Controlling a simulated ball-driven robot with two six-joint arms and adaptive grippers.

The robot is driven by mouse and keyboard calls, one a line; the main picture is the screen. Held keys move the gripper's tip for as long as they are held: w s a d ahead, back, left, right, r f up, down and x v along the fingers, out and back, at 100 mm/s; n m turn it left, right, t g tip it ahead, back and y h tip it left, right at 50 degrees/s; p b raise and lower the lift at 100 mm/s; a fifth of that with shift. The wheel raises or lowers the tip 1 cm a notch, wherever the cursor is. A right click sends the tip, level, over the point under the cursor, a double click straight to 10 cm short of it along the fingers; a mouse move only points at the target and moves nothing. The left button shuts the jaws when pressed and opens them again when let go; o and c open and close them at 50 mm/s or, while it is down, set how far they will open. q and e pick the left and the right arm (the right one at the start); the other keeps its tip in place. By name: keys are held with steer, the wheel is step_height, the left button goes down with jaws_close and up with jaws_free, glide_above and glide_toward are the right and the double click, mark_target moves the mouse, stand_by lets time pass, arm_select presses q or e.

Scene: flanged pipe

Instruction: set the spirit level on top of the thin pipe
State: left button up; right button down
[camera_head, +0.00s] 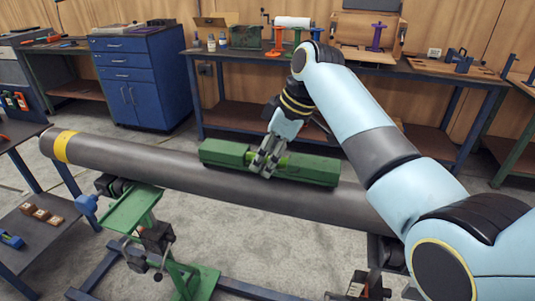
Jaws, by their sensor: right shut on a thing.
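The green spirit level (315,170) lies lengthwise along the top of the long dark grey pipe (180,163). It looks in line with the pipe; whether it touches the pipe all along cannot be told. My right gripper (264,170) reaches down from above and is shut on the level near its middle. The fingers hide part of the level's near face. The pipe has a yellow band (65,146) near its left end. My left gripper is not in view.
A green pipe stand (132,210) supports the pipe at left. A workbench (230,55) with tools and coloured spools stands behind, next to a blue drawer cabinet (130,80). A dark side table (30,235) is at left. Grey floor lies open between.

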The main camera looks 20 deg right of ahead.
steer(key=shift+f, duration=0.15)
steer(key=shift+p, duration=0.55)
stand_by(0.8)
stand_by(0.3)
steer(key=c, duration=0.6)
jaws_free()
step_height(320, 180, up, 5)
steer(key=p, duration=0.6)
steer(key=shift+r+p, duration=0.55)
steer(key=shift+r, duration=0.55)
